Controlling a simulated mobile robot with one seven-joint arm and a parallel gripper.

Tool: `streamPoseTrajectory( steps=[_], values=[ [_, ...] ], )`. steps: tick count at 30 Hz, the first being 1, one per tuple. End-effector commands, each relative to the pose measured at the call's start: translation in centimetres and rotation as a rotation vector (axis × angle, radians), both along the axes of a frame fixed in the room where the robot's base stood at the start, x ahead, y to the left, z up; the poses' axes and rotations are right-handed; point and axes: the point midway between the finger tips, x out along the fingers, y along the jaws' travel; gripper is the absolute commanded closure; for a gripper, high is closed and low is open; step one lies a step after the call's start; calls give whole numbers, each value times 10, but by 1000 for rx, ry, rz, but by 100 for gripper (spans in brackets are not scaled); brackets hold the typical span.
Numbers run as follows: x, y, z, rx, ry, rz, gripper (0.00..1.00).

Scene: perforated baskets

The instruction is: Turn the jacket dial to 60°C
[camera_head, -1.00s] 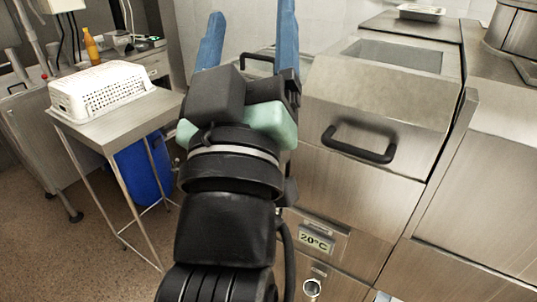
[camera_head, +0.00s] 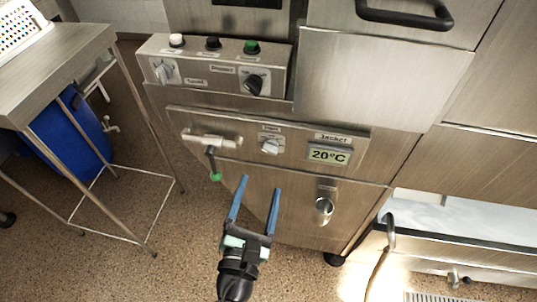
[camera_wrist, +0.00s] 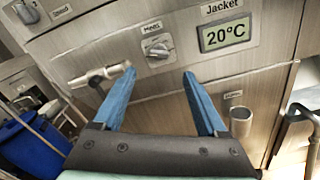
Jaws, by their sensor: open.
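The jacket display (camera_head: 329,155) reads 20°C on the lower steel panel; it also shows in the wrist view (camera_wrist: 226,35). A silver dial (camera_head: 270,146) sits just left of the display, with a small label above it that is hard to read. In the wrist view the dial (camera_wrist: 158,50) is ahead, above and between the fingertips. My gripper (camera_head: 261,183) is open and empty, with two blue fingers pointing at the panel below the dial, apart from it. It also shows in the wrist view (camera_wrist: 160,80).
A T-handled valve (camera_head: 212,142) with a green tip sticks out left of the dial. An upper control box (camera_head: 215,72) carries buttons and two knobs. A metal spout (camera_head: 323,206) is at lower right. A steel table (camera_head: 60,60) stands left.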

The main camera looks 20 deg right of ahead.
Motion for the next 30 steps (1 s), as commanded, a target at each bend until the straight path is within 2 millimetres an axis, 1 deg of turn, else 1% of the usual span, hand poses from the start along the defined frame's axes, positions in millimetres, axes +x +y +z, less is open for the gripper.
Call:
streamPoseTrajectory(
  steps=[1, 6, 12, 18, 27, 29, 30],
  values=[
    [10, -8, 2, 1, -3, -3, 25],
    [41, -28, 2, 4, -5, -3, 25],
    [68, -46, 1, 3, -4, -2, 25],
    [79, -53, 1, 4, -3, 0, 25],
    [80, -54, 1, 5, -3, 0, 25],
    [80, -54, 1, 5, -3, 0, 36],
    [80, -54, 1, 5, -3, 0, 43]
  ],
)
